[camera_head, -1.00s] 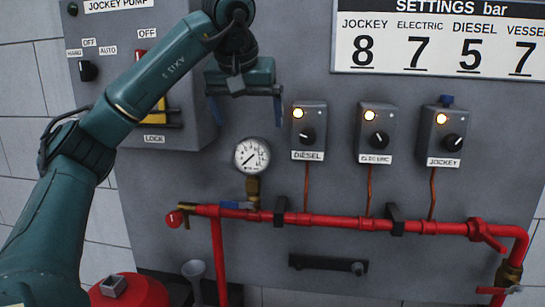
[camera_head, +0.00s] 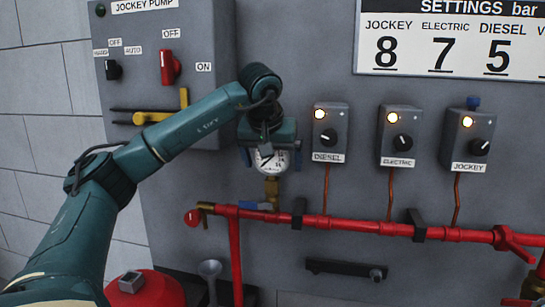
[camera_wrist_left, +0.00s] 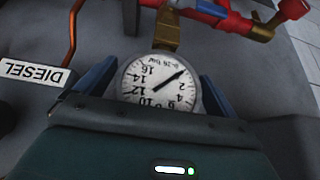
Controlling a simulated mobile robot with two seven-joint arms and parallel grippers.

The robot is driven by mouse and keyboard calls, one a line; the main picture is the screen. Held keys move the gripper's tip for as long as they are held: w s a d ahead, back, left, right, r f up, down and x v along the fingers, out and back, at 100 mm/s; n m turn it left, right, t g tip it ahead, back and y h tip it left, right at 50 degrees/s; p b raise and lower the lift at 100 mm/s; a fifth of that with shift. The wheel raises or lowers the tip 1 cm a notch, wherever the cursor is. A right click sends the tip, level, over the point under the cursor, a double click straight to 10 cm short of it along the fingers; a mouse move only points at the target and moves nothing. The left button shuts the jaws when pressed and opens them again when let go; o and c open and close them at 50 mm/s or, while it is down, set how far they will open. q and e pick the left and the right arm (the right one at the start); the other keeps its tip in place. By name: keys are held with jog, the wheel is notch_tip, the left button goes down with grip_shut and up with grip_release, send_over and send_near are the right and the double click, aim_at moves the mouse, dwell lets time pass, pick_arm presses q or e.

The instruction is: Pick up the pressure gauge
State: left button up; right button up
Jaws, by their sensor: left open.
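The pressure gauge (camera_head: 270,161) has a round white dial and stands on a brass fitting (camera_head: 272,190) above the red pipe. My left gripper (camera_head: 271,158) is at the gauge from above, and its body covers the top of the dial in the head view. In the left wrist view the gauge (camera_wrist_left: 158,80) lies between the two blue fingers (camera_wrist_left: 155,88), one on each side. The jaws are open, with a narrow gap visible at each side of the dial. My right gripper is not in view.
The red pipe (camera_head: 350,224) runs across the panel below, with a blue-handled valve (camera_head: 255,206) beside the brass fitting. The DIESEL switch box (camera_head: 330,132) is close to the right. The jockey pump box with a yellow lever (camera_head: 150,118) is to the left.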

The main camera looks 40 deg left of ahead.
pick_arm(q)
jog(key=shift+c, duration=0.4)
jog(key=c, duration=1.1)
